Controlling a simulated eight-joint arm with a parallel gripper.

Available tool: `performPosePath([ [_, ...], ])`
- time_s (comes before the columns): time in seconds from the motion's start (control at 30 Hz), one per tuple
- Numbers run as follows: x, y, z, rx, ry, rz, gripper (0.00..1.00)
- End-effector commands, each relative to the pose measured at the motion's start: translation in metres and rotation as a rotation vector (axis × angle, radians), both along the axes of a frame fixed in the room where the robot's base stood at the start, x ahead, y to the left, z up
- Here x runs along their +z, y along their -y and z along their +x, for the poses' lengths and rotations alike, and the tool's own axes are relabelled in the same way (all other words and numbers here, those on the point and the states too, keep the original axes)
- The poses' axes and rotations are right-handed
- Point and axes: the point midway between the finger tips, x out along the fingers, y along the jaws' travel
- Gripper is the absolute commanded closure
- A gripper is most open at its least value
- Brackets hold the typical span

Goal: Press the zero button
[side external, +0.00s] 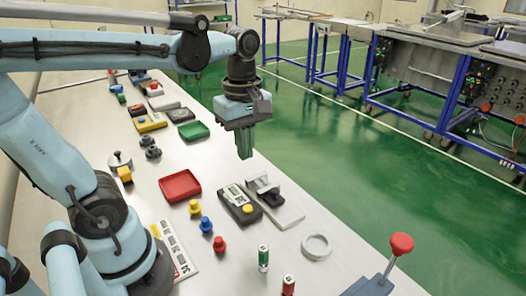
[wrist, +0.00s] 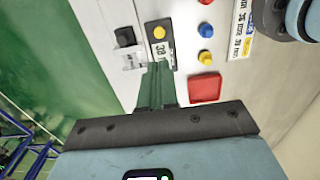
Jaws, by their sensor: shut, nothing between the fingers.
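A dark box with a white display (side external: 233,192) and a round yellow button (side external: 248,208) lies on the bench, right of the red tray. In the wrist view the same box has its display (wrist: 159,49) just beyond my fingertips and its yellow button (wrist: 159,32) farther out. I cannot read a zero label on the button. My gripper (side external: 245,156) points down with green fingers closed together and empty. It hangs above the bench, behind and above the box, apart from it. The fingers also show in the wrist view (wrist: 158,66).
A grey plate with a dark clamp-like block (side external: 266,190) stands right beside the box. A red tray (side external: 180,186), yellow, blue and red pegs (side external: 206,224), a metal ring (side external: 317,246) and two small cylinders (side external: 263,258) lie around. A red-knobbed lever (side external: 401,246) rises at front right.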

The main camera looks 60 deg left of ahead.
Motion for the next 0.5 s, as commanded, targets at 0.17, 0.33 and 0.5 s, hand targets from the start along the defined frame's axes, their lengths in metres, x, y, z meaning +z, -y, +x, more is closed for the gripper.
performPosePath([
  [0.17,-0.009,0.000,0.000,-0.001,0.001,0.000,1.00],
  [0.33,-0.030,0.000,0.000,-0.002,0.001,0.000,1.00],
  [0.5,-0.053,0.000,0.000,-0.002,0.001,0.000,1.00],
])
